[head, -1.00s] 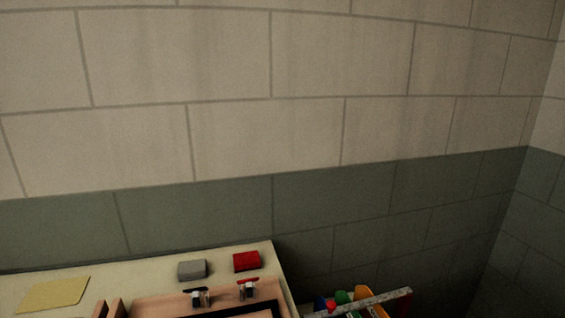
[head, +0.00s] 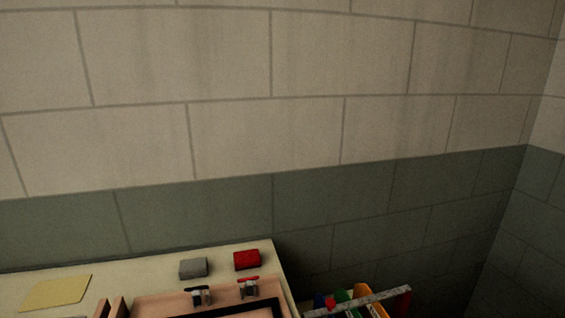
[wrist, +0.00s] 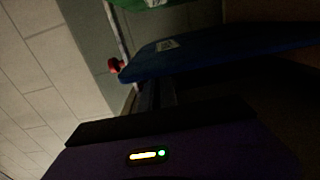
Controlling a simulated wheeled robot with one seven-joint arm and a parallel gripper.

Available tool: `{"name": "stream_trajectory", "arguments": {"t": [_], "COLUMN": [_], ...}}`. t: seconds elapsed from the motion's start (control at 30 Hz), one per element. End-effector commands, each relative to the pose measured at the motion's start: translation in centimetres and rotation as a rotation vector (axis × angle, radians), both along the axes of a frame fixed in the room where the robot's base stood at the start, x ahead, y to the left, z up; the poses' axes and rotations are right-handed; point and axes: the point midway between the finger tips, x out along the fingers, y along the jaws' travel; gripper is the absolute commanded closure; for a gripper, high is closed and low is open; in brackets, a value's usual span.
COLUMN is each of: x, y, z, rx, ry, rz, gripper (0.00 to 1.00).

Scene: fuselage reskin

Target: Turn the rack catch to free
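The rack (head: 385,297) stands at the lower right of the head view, with a pale bar across its top and blue, green and yellow-orange pieces in it. A small red knob (head: 331,302), which looks like the catch, sits by the bar. In the wrist view a red knob (wrist: 115,65) shows at the end of a dark blue panel (wrist: 200,52). My gripper (wrist: 152,96) is seen only as dark shapes below the blue panel, apart from the red knob. Its finger gap is too dark to judge. It is not recognisable in the head view.
A pale bench (head: 130,270) stands left of the rack. It carries a yellow sheet (head: 57,292), a grey block (head: 193,267), a red block (head: 247,259) and a pinkish frame with two clamps (head: 225,292). A block wall (head: 230,140) rises behind. A green panel (wrist: 140,3) shows at the wrist view's top.

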Motion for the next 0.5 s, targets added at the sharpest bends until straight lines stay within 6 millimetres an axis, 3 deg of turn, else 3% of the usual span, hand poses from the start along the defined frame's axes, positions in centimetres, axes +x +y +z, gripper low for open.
{"name": "stream_trajectory", "arguments": {"t": [0.23, 0.5], "x": [-0.2, -2.9], "y": [-0.2, -1.1], "z": [0.4, 0.3], "rx": [0.001, 0.000], "ry": [-0.005, -0.001], "rz": [0.009, 0.003], "gripper": [1.00, 1.00]}}
